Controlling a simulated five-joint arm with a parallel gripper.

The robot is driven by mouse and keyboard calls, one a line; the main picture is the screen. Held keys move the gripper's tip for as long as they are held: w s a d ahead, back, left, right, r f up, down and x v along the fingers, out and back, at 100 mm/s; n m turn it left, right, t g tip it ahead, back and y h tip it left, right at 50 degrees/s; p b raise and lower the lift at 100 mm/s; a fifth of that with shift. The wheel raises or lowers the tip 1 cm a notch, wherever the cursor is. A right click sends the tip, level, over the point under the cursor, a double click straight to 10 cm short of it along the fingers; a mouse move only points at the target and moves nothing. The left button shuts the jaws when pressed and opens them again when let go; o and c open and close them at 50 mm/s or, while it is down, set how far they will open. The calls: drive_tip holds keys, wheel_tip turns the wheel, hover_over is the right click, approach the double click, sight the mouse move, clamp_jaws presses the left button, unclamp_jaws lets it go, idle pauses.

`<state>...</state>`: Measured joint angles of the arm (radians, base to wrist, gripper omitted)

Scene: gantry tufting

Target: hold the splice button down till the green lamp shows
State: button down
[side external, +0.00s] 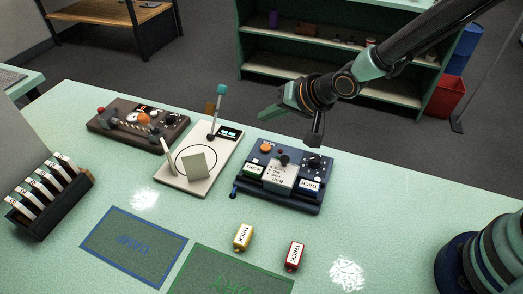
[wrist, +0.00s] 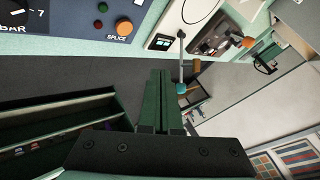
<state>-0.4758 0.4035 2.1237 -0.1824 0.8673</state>
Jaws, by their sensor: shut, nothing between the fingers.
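The splice button is a round orange button (side external: 267,147) at the back left of the blue console (side external: 318,198). In the wrist view the orange button (wrist: 124,26) shows beside the word SPLICE on the blue panel. A small green round spot (wrist: 138,3), perhaps the lamp, sits at the top edge; I cannot tell whether it is lit. My gripper (side external: 262,115) is above and behind the console, pointing left and apart from the button. In the wrist view its green fingers (wrist: 158,75) are together and empty.
A cream plate (side external: 190,180) with an upright blue-topped lever stands left of the console, and a brown control box (side external: 125,135) beyond it. A yellow block (side external: 243,237) and a red block (side external: 294,256) lie in front. A dark rack (side external: 45,215) stands at left.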

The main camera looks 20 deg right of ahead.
sight(269, 149)
drive_tip(key=shift+f, duration=3.4)
drive_tip(key=shift+f, duration=0.1)
drive_tip(key=shift+d+f, duration=0.15)
drive_tip(key=shift+f, duration=0.15)
drive_tip(key=shift+f, duration=0.45)
idle(1.2)
drive_tip(key=shift+r, duration=0.15)
idle(1.6)
drive_tip(key=shift+r, duration=0.7)
drive_tip(key=shift+r, duration=0.1)
